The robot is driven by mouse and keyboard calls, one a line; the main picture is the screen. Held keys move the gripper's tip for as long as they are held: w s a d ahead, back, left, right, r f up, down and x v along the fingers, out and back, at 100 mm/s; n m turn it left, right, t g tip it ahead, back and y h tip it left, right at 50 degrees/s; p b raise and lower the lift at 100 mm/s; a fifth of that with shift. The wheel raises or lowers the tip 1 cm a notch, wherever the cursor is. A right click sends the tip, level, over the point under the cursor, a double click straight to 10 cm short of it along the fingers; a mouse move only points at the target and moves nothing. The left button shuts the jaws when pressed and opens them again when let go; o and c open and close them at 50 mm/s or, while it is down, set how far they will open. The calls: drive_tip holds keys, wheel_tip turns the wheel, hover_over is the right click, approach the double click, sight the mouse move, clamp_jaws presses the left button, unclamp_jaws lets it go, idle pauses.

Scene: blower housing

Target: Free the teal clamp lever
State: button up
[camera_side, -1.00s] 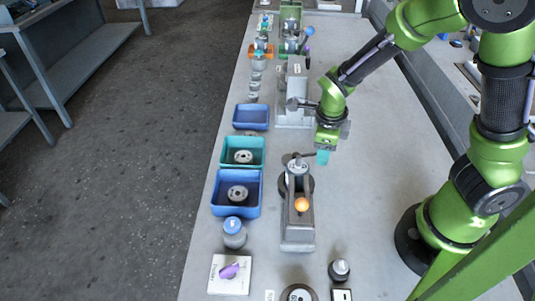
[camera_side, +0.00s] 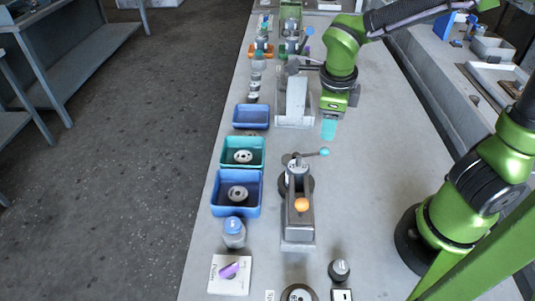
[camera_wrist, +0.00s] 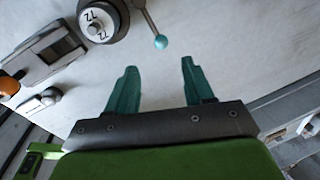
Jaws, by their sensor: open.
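The teal clamp lever is a thin metal rod with a teal ball (camera_side: 324,152) at its end. It sticks out to the right from the top of a grey clamp fixture (camera_side: 298,205) in the side view.
An orange knob (camera_side: 302,204) sits on the fixture. Blue and teal bins (camera_side: 214,190) stand to its left, two holding round metal parts. A grey upright machine (camera_side: 294,105) is close left of my gripper. The bench right of the lever is clear.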

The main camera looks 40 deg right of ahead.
wheel_tip(320, 180, up, 6)
drive_tip(key=shift+s+a+r, duration=0.2)
drive_tip(key=shift+s+a, duration=0.15)
drive_tip(key=shift+a, duration=0.1)
